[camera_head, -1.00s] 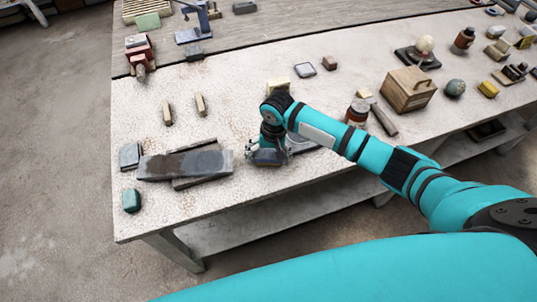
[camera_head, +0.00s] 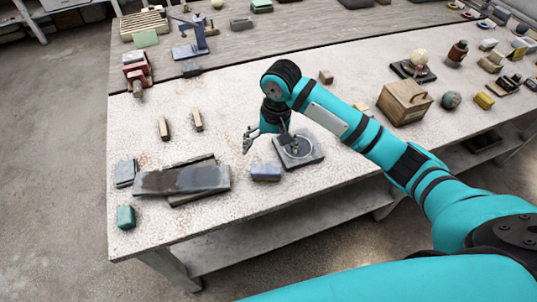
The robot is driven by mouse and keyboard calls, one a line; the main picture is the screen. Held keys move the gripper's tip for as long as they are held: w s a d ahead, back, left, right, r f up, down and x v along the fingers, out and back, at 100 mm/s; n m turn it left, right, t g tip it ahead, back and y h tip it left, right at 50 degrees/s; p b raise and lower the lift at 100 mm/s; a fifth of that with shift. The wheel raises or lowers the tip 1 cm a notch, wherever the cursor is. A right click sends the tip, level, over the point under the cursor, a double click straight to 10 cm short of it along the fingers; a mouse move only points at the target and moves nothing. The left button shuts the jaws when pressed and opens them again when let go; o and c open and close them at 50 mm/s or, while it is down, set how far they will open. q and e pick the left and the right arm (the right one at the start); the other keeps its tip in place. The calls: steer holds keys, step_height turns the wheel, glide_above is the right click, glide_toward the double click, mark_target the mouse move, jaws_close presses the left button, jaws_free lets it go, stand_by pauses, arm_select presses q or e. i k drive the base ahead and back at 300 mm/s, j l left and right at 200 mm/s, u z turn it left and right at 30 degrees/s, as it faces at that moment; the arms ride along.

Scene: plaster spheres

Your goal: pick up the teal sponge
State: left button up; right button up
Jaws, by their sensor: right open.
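The teal sponge (camera_head: 125,217) is a small blocky piece lying near the front left corner of the workbench (camera_head: 190,228). My right gripper (camera_head: 266,141) is open and empty, its fingers pointing down above the middle of the bench. It is well to the right of the teal sponge and farther back, with clear distance between them. My left gripper is not in view.
Dark flat slabs (camera_head: 180,181) and a small grey block (camera_head: 125,172) lie just behind the sponge. A blue block (camera_head: 266,172) and a grey plate with a ring (camera_head: 311,159) lie near my right gripper. A wooden box (camera_head: 404,103) stands farther right.

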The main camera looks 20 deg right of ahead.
mark_target(125, 214)
steer(key=u, duration=0.9)
